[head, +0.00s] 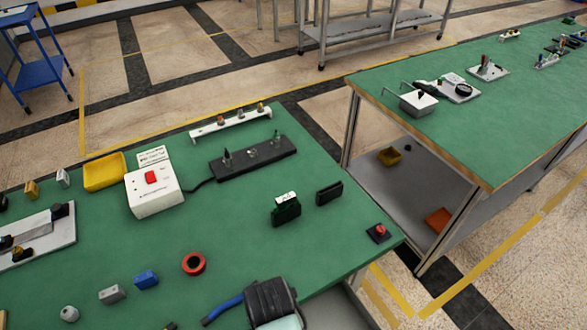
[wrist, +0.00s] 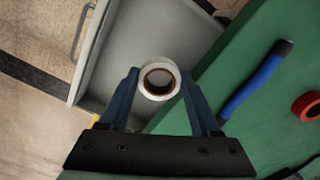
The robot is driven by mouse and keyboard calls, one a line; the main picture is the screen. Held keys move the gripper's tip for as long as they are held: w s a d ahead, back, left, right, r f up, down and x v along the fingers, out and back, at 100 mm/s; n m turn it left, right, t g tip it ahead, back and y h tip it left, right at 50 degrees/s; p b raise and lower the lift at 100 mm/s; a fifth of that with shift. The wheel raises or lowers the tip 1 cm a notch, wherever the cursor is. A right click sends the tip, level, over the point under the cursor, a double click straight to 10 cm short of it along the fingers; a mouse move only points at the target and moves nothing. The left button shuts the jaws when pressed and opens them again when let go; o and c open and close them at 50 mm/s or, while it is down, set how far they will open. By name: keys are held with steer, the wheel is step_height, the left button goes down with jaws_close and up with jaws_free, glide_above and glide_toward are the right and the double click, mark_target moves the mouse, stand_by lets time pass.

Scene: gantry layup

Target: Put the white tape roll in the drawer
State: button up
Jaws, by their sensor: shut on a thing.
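The white tape roll (wrist: 159,95) is in the wrist view, held between the two blue fingers of my gripper (wrist: 160,78). Its round hole faces the camera. My gripper is shut on the roll. Behind the roll is a grey drawer (wrist: 130,55), pulled open, with a bar handle on its front at the left. The part of its inside that shows looks empty. The roll appears in front of the drawer's opening; its height above the drawer floor is hard to tell. In the head view I cannot make out the roll, the drawer or the gripper's fingers.
The green bench top (head: 330,240) lies beside the drawer. A blue-handled tool (wrist: 255,85) and a red tape roll (wrist: 306,106) lie on it. A white box with a red button (head: 153,193) and a yellow bin (head: 105,172) stand farther back.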

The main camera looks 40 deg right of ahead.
steer(key=s+d+f+m, duration=0.1)
steer(key=f+m, duration=0.1)
steer(key=s+d+f+m+b, duration=0.1)
steer(key=s+d+f+m, duration=0.1)
steer(key=m, duration=0.1)
steer(key=s+d+f+m+b, duration=0.1)
steer(key=s+d+f+m, duration=0.1)
steer(key=m, duration=0.1)
steer(key=shift+s+d+f, duration=0.15)
steer(key=shift+s+d, duration=0.05)
steer(key=shift+m, duration=0.3)
step_height(320, 180, down, 10)
steer(key=shift+r+b, duration=0.2)
steer(key=shift+b, duration=0.85)
steer(key=shift+f, duration=0.2)
steer(key=o, duration=1.3)
steer(key=shift+o, duration=0.2)
steer(key=shift+r, duration=0.15)
